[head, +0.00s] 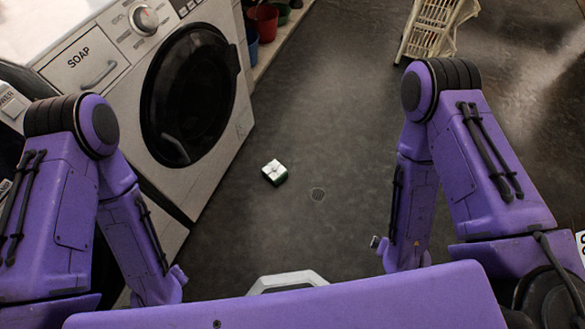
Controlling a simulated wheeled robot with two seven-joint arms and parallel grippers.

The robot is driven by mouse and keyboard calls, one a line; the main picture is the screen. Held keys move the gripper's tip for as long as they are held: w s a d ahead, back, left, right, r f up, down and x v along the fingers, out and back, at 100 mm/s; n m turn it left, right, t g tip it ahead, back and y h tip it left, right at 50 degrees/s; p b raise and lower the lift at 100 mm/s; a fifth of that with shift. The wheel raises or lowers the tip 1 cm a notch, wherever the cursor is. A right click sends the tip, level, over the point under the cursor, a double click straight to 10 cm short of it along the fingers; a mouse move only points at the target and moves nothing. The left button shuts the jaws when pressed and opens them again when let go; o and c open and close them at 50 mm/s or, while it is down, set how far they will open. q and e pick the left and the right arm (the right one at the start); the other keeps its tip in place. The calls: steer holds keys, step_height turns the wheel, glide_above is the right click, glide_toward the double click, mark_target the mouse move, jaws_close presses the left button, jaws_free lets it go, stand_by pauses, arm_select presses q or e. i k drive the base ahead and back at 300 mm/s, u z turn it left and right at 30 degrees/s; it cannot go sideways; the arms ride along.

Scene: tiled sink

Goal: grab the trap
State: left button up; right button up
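A small box with a white top and dark green sides (274,171), which looks like the trap, lies on the dark floor near the middle of the head view. It is a short way to the right of the washing machine. Nothing touches it. My purple left arm comes down at the left and my purple right arm at the right, both well apart from the box. The fingers of both grippers are not visible, so I cannot see whether they hold anything.
A white washing machine (125,140) with a dark round door (190,93) stands at the left. A cream rack (432,28) and several colored pots (264,22) are at the back. The middle floor is clear.

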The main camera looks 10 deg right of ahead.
mark_target(275, 178)
steer(key=u, duration=0.05)
steer(key=k, duration=0.4)
steer(key=z, duration=1.25)
steer(key=i, duration=1.8)
steer(key=u, duration=1.2)
steer(key=i, duration=0.4)
steer(key=u, duration=0.35)
